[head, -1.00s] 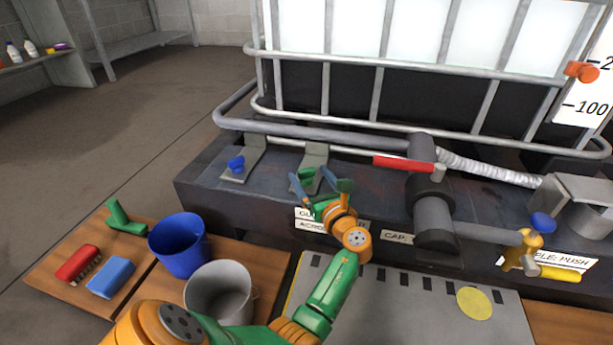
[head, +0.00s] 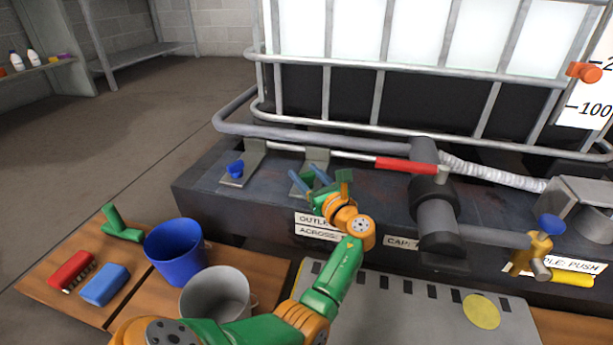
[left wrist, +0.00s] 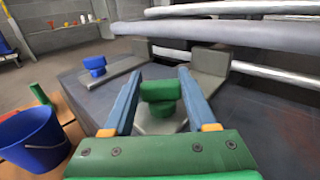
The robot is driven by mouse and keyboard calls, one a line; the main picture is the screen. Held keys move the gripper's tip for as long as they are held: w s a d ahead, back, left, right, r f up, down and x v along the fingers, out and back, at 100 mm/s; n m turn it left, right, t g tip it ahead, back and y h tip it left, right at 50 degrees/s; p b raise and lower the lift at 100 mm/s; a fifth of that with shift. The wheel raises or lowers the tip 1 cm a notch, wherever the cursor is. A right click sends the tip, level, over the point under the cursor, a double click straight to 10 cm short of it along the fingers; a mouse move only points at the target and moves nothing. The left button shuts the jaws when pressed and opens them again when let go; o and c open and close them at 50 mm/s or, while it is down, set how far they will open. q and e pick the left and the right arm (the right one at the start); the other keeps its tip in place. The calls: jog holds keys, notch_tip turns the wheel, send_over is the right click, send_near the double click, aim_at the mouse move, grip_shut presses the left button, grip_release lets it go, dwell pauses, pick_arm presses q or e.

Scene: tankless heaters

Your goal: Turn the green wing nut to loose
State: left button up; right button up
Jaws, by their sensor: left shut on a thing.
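The green wing nut (head: 308,177) sits on a grey angled bracket on the dark ledge below the tank cage. It also shows in the left wrist view (left wrist: 160,98), upright between two blue fingers. My left gripper (head: 309,174) reaches it from the front and is shut on it, one finger on each side. The fingers and my wrist hide part of the nut and bracket in the head view. The left gripper also shows in the left wrist view (left wrist: 160,80). My right gripper is not in view.
A blue wing nut (head: 236,169) sits on a similar bracket to the left. A red-handled valve lever (head: 405,164) lies to the right. A blue bucket (head: 176,252) and a grey bucket (head: 216,292) stand on the wooden boards in front.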

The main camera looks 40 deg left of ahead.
pick_arm(q)
jog(key=shift+w+f+n+g+b, duration=0.1)
jog(key=shift+f+n+g+b, duration=0.2)
jog(key=shift+n+g+b, duration=0.25)
jog(key=shift+g, duration=0.55)
jog(key=shift+r+n+g+y+b, duration=0.2)
jog(key=shift+n+g+y+b, duration=0.15)
jog(key=shift+n+g, duration=0.1)
jog(key=o, duration=1.4)
jog(key=shift+c, duration=0.2)
